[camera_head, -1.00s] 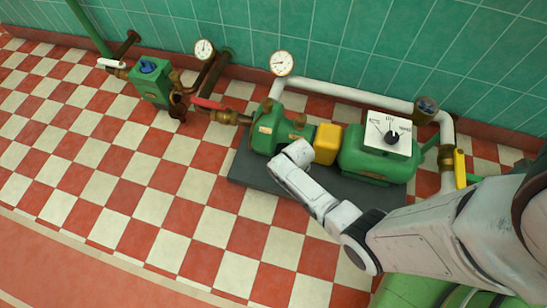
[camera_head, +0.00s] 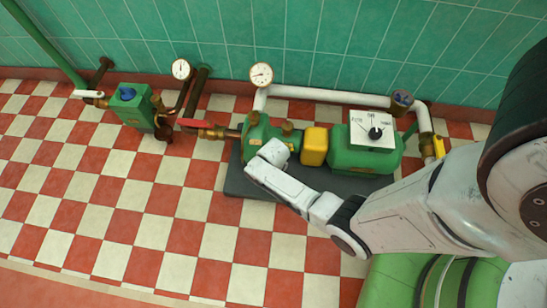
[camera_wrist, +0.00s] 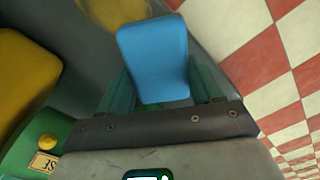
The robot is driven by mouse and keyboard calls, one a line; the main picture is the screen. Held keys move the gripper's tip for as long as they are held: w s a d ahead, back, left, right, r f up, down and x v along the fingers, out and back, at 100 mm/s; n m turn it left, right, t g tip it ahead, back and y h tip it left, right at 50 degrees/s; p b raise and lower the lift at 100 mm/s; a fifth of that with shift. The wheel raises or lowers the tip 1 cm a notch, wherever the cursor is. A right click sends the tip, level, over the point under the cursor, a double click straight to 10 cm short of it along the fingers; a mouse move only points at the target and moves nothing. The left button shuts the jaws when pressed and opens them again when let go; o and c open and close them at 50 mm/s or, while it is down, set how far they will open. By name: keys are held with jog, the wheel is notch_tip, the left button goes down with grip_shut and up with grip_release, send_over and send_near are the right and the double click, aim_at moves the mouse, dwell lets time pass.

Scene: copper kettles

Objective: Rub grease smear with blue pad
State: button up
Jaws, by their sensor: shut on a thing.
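The blue pad (camera_wrist: 152,48) is held between the two dark green fingers of my gripper (camera_wrist: 160,92) in the wrist view. A yellowish smear (camera_wrist: 113,12) shows beyond the pad at the top of that view, on a grey surface. The pad overlaps the smear's lower right in the picture; I cannot tell whether they touch. In the head view my arm ends beside the green pump, over the dark base plate (camera_head: 233,182). The fingers, pad and smear are hidden there.
The green pump (camera_head: 254,130), a yellow block (camera_head: 314,147) and a green motor (camera_head: 352,158) with a white dial panel stand on the plate. Checkered floor in front is clear.

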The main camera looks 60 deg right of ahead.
jog(key=shift+r+p, duration=1.7)
jog(key=shift+r, duration=0.35)
jog(key=shift+r, duration=0.1)
